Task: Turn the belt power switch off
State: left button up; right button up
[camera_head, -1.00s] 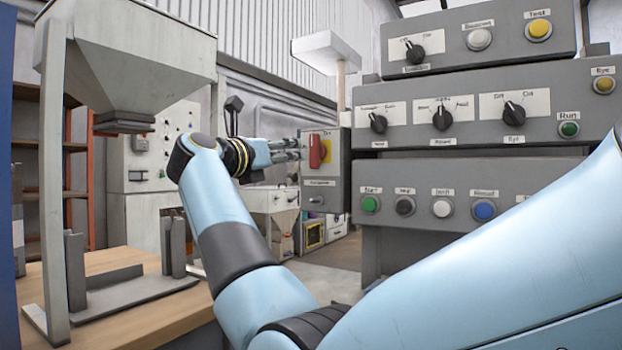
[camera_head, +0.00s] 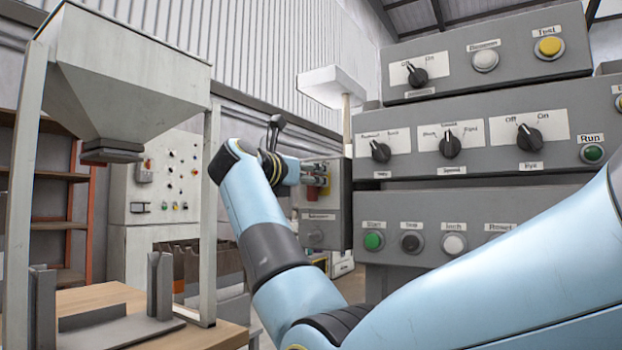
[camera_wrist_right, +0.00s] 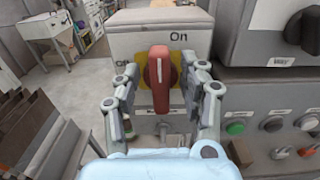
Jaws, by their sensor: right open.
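The belt power switch is a red rotary handle (camera_wrist_right: 159,78) on a yellow plate, on the front of a grey box (camera_wrist_right: 128,42). In the right wrist view the handle stands about upright, toward the top of the plate, with "On" printed above it to the right. My right gripper (camera_wrist_right: 163,98) is open, with one finger on each side of the handle; I cannot tell whether they touch it. In the head view my right gripper (camera_head: 312,172) is at the box and hides most of the handle (camera_head: 325,180). My left gripper is not in view.
A grey control panel (camera_head: 480,196) with several knobs and buttons stands right of the switch box. A hopper on a frame (camera_head: 135,75) and a wooden table (camera_head: 100,297) are at the left. A grey cabinet (camera_head: 135,215) stands behind.

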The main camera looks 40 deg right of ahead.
jog(key=shift+a, duration=0.1)
grip_shut()
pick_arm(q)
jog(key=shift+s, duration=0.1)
